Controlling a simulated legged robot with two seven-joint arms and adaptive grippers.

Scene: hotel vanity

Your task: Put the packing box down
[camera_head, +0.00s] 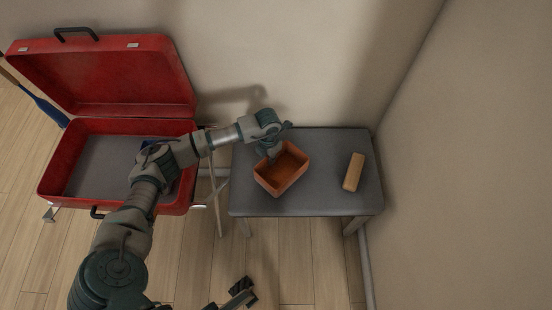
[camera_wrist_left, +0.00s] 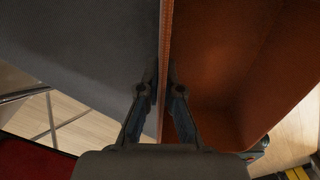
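The packing box (camera_head: 296,182) is an open-topped orange-brown box at the left part of the grey table (camera_head: 330,205). It looks upright; whether its base touches the tabletop I cannot tell. My left gripper (camera_head: 272,150) is at the box's upper-left wall. In the left wrist view the left gripper (camera_wrist_left: 161,80) has one finger on each side of the box wall (camera_wrist_left: 166,35) and looks shut on it. The box's inside (camera_wrist_left: 225,70) looks empty. My right gripper (camera_head: 250,291) is at the bottom edge, away from the table, its fingers apart and empty.
A tan block (camera_head: 354,171) is on the table's right side. An open red suitcase (camera_head: 62,160) stands left of the table, under my left arm. Walls bound the table behind and on the right. The table's front middle is clear.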

